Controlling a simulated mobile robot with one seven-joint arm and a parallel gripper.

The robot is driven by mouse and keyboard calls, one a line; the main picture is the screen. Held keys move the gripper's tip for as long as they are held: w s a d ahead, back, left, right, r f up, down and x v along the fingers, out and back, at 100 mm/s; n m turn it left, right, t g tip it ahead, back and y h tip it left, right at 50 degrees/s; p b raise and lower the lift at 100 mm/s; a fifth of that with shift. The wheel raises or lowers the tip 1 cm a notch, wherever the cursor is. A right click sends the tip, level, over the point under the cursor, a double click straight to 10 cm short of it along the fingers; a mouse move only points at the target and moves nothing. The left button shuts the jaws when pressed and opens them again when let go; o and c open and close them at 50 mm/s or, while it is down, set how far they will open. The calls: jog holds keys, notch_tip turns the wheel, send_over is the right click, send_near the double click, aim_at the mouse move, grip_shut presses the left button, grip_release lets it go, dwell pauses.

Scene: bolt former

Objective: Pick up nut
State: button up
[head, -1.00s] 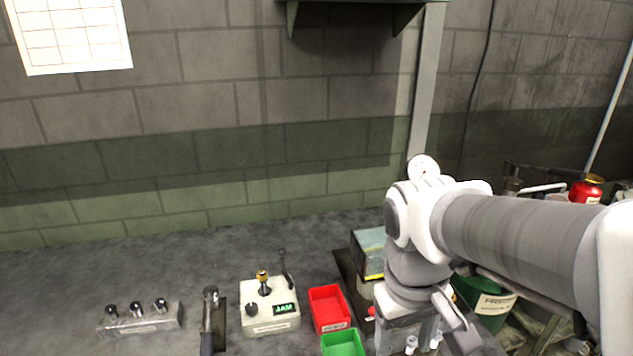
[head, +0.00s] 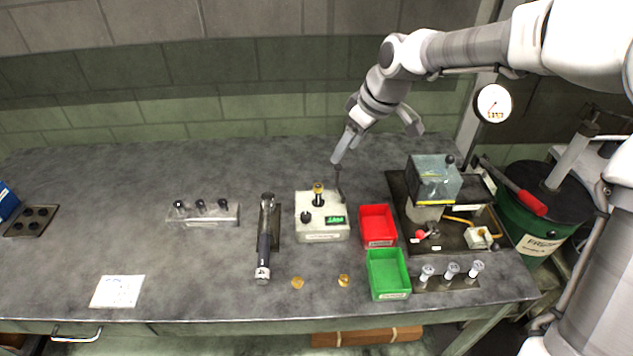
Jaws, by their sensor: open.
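Two small brass-coloured pieces lie on the grey bench top near its front edge: a left one (head: 297,282) and a right one (head: 344,280). They look like nuts, but they are too small to be sure. Another brass-coloured piece (head: 318,190) sits on top of a post on the pale box with a green display (head: 322,228). My gripper (head: 378,145) is open, with its fingers spread wide, pointing down. It is above the back of the bench, up and to the right of the pale box, apart from all the brass pieces. I see nothing between its fingers.
A red bin (head: 378,240) and a green bin (head: 388,292) stand right of the brass pieces. A dark handled tool (head: 264,245) lies to their left. A machine with a clear guard (head: 434,178) stands at the right. The bench's left middle is mostly clear.

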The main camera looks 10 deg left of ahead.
send_over(319, 186)
jog(key=s+d, duration=0.2)
jog(key=d, duration=0.1)
notch_tip(319, 186, down, 11)
jog(key=shift+w+a+x, duration=0.15)
jog(key=shift+w+x, duration=0.05)
jog(key=shift+x, duration=1.05)
jog(key=shift+w+a+x, duration=0.15)
jog(key=shift+a+x, duration=0.05)
jog(key=shift+x, duration=1.1)
jog(key=shift+r, duration=0.2)
grip_shut()
